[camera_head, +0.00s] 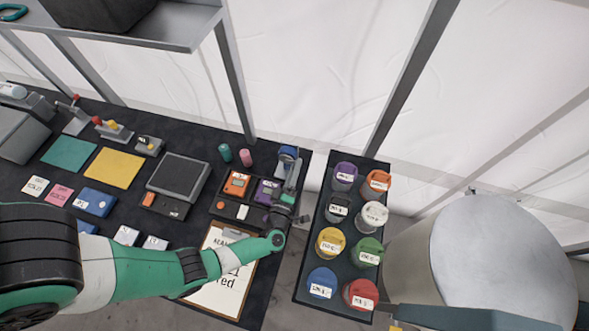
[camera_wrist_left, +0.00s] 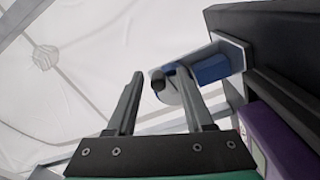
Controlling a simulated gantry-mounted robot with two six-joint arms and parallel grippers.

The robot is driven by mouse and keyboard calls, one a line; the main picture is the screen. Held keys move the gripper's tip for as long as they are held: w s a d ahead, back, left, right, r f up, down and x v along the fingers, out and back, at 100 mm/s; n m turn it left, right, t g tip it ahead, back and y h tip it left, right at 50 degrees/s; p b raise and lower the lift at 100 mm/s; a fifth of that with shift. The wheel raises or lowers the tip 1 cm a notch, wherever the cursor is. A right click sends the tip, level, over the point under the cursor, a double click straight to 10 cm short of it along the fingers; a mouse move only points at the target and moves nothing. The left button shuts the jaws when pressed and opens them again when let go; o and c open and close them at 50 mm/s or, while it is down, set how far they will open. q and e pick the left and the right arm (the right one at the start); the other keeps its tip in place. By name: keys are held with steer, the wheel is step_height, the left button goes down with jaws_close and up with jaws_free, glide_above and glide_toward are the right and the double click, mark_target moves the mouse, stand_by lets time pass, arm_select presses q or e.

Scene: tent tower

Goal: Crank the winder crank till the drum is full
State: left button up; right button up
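The winder (camera_head: 288,153) stands at the right end of the dark table, with a blue part and a pale plate. In the left wrist view the blue part of the winder (camera_wrist_left: 211,69) sits ahead on a grey bracket. The dark crank knob (camera_wrist_left: 158,79) shows between the fingertips, apart from both fingers as far as I can see. My left gripper (camera_head: 290,172) is at the winder, partly covering it; in the left wrist view its fingers (camera_wrist_left: 161,74) are spread. How full the drum is cannot be told. My right gripper is out of view.
A black organiser (camera_head: 226,209) with orange and purple boxes lies left of the winder. A clipboard (camera_head: 216,296) lies in front, under my left arm. A rack of coloured-lid jars (camera_head: 311,262) stands to the right across a gap. A large pale cylinder (camera_head: 500,255) is farther right.

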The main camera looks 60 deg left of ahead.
arm_select(q)
steer(key=p+v, duration=0.1)
steer(key=v, duration=0.9)
steer(key=shift+d, duration=0.2)
steer(key=shift+s+d, duration=0.4)
steer(key=shift+s, duration=0.2)
